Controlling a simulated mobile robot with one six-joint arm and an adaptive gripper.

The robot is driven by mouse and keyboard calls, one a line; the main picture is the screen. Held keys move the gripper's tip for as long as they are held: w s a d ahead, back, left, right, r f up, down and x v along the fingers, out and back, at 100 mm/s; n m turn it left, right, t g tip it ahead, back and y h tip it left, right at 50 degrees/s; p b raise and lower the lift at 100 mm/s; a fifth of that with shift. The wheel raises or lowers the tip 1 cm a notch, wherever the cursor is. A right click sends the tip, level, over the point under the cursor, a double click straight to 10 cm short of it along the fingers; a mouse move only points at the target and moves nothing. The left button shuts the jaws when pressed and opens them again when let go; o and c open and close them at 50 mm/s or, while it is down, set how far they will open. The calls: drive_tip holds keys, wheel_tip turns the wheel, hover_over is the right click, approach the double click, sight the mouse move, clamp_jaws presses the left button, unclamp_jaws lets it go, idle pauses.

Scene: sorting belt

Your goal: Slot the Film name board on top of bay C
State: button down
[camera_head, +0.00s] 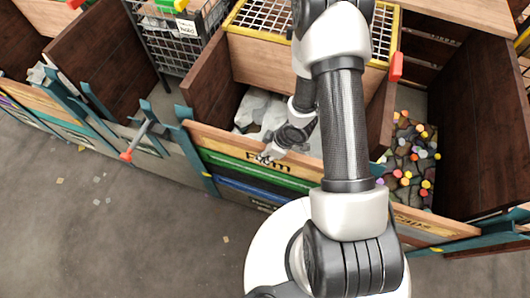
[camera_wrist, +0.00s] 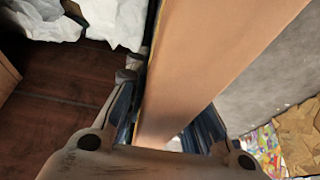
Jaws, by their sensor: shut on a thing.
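The Film name board (camera_head: 225,143) is a long light-wood plank with dark "Film" lettering. It lies along the top of a stack of green and blue boards at the front of the middle bay. I cannot see whether it is fully seated, and my arm hides its right end. My gripper (camera_head: 268,157) is shut on its upper edge near the lettering. In the wrist view the plank (camera_wrist: 205,55) runs between the fingers of my gripper (camera_wrist: 165,112). No bay letter is readable, so I cannot tell whether this is bay C.
White film (camera_head: 258,112) lies in the bay behind the board. A teal post (camera_head: 184,113) stands at its left end. A bay of coloured caps (camera_head: 410,160) is to the right. The grey floor (camera_head: 130,230) in front is mostly clear, with small scraps.

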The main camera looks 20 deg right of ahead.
drive_tip(key=shift+w+f+b, duration=0.1)
drive_tip(key=shift+f+b, duration=0.35)
drive_tip(key=shift+f, duration=0.2)
drive_tip(key=c, duration=1.3)
unclamp_jaws()
drive_tip(key=shift+r, duration=0.1)
drive_tip(key=v, duration=1.2)
